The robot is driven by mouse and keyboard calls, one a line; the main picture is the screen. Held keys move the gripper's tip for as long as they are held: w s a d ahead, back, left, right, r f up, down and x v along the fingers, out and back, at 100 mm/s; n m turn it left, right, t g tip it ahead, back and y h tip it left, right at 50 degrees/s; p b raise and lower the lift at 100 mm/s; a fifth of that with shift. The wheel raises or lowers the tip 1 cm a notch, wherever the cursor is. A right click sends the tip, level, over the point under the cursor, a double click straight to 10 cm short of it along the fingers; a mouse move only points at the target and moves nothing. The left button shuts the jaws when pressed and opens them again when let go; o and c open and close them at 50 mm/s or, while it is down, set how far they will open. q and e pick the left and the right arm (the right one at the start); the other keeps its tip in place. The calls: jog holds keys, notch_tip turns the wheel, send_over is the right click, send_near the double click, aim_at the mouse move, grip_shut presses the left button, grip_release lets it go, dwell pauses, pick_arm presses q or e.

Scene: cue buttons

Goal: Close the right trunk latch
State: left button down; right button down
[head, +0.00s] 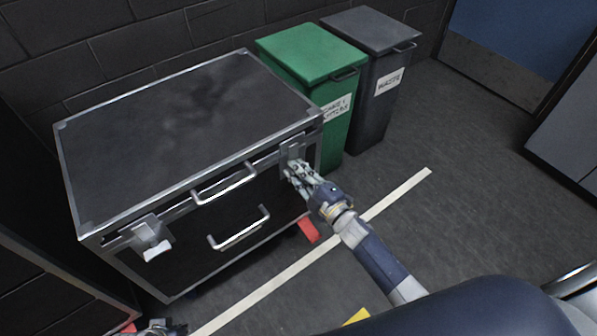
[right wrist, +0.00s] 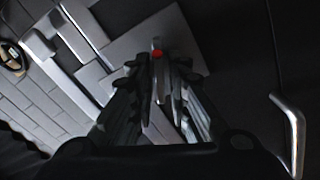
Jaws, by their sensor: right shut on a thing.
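A black trunk with metal edges (head: 190,88) stands against the wall, its lid down. The right trunk latch (head: 291,150) is a grey metal piece near the right end of its front face. My right gripper (head: 293,171) is at this latch, its fingers covering the lower part. In the right wrist view the fingers (right wrist: 160,78) are closed together on a grey part of the latch, in front of its pale plate (right wrist: 122,42). The left latch (head: 150,236) has its pale flap sticking outward. My left gripper (head: 165,329) barely shows at the bottom edge.
Two metal handles (head: 225,186) are on the trunk's front. A green bin (head: 312,60) and a dark waste bin (head: 372,85) stand to the right of the trunk. A pale line (head: 398,194) crosses the open floor.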

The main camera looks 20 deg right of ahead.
jog(key=n+b, duration=0.1)
jog(key=n, duration=0.2)
jog(key=shift+f, duration=0.2)
jog(key=shift+a+n+b, duration=0.1)
jog(key=shift+n+b, duration=0.2)
jog(key=shift+n, duration=0.7)
pick_arm(q)
jog(key=v, duration=0.5)
jog(key=shift+a+r, duration=0.1)
jog(key=shift+r, duration=0.35)
pick_arm(e)
jog(key=c, duration=1.8)
grip_release()
jog(key=shift+o, duration=0.2)
